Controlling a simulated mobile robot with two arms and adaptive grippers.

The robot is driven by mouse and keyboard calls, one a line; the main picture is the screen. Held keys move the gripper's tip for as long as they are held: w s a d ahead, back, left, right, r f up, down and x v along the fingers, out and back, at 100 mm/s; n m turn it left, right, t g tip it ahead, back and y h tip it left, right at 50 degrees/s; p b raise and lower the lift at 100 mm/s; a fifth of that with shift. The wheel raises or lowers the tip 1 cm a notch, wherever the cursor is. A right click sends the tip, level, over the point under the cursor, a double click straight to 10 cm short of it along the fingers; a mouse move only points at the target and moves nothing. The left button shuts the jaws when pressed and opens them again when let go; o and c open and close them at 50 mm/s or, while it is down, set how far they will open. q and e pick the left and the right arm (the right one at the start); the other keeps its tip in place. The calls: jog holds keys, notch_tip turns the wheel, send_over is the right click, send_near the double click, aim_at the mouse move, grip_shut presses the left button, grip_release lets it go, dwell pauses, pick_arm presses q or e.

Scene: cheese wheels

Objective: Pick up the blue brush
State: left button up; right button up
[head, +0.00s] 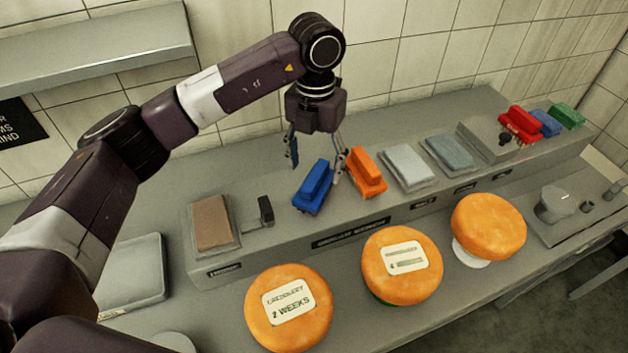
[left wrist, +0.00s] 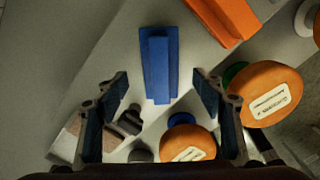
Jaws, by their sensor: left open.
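The blue brush (head: 313,187) lies on the raised grey shelf, left of an orange brush (head: 366,172). My left gripper (head: 316,165) is open and empty, pointing down just above and behind the blue brush. In the left wrist view the blue brush (left wrist: 158,62) shows lengthwise between and beyond the two open fingers, with its block and raised handle visible. The fingers look apart from it. The orange brush (left wrist: 222,18) lies at the upper right there. My right gripper is not in view.
Orange cheese wheels (head: 288,308) stand along the front counter. A brown pad (head: 210,222) and a small black item (head: 265,210) are left of the brush. Grey pads (head: 408,166) and red, blue and green items (head: 520,124) are to the right. A tiled wall (head: 400,40) is behind.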

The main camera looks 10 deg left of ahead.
aim_at(316, 174)
pick_arm(q)
notch_tip(316, 174, down, 4)
jog(key=p, duration=0.2)
jog(key=shift+f+p, duration=0.1)
jog(key=shift+p, duration=0.2)
jog(key=shift+w+f, duration=0.1)
jog(key=shift+f, duration=0.3)
jog(key=c, duration=1.5)
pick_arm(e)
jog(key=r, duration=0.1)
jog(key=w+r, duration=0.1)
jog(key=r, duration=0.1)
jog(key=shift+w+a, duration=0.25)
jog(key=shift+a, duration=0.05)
pick_arm(q)
notch_tip(316, 174, up, 10)
jog(key=b, duration=0.4)
jog(key=shift+w+f, duration=0.1)
notch_tip(316, 174, up, 10)
jog(key=shift+b, duration=0.45)
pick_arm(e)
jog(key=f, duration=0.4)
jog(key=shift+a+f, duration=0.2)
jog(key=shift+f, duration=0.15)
